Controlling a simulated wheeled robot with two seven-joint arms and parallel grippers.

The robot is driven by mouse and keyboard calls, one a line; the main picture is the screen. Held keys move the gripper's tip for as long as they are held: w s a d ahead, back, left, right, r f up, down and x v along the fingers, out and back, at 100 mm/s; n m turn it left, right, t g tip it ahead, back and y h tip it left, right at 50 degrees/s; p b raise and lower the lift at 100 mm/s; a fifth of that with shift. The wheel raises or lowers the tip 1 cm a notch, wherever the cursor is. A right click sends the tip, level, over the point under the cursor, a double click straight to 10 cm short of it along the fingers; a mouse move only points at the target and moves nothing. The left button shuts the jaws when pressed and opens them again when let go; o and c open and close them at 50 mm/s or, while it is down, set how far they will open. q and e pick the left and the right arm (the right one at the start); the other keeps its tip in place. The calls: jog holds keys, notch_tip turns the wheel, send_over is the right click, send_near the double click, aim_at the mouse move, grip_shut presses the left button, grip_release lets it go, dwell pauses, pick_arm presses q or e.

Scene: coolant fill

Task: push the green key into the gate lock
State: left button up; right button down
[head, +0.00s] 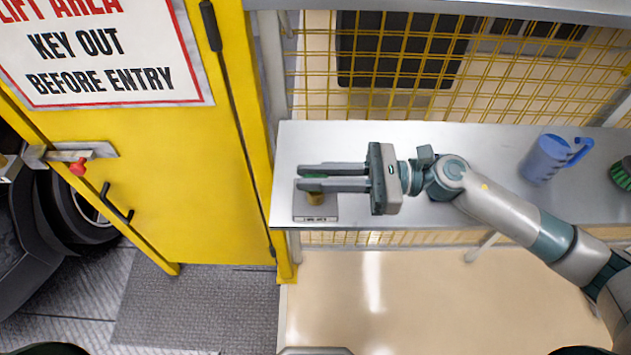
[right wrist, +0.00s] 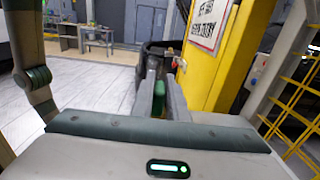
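The green key (head: 313,180) shows as a small strip of green between the fingertips of my right gripper (head: 333,177) in the head view. It also shows between the fingers in the right wrist view (right wrist: 158,97), where it fills the gap. The fingers are shut on it. Below the fingers, a brass cylinder (head: 317,199) stands on a small grey labelled plate (head: 315,214) at the bench's left end. I cannot tell whether key and cylinder touch. A metal latch housing with a red knob (head: 78,167) is on the yellow gate (head: 190,190), far left. My left gripper is not in view.
The metal bench (head: 440,212) carries a blue jug (head: 548,160) and a green object (head: 622,174) at right. Yellow mesh (head: 310,60) stands behind it. The gate has a black handle (head: 117,203) and a white sign (head: 105,55). Dark tires show at far left.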

aim_at(321, 174)
jog(key=shift+r, duration=0.1)
jog(key=shift+r+b, duration=0.35)
jog(key=shift+r, duration=0.2)
jog(key=r, duration=0.1)
jog(key=r+b, duration=0.1)
jog(key=d+b, duration=0.1)
jog(key=shift+w+r, duration=0.3)
jog(key=shift+r, duration=0.1)
jog(key=w+d+r+b, duration=0.4)
jog(key=d+r, duration=0.3)
jog(key=d, duration=0.2)
jog(key=shift+w+d+b, duration=0.25)
jog(key=shift+w+b, duration=0.1)
jog(key=shift+b, duration=0.25)
jog(key=shift+a, duration=0.1)
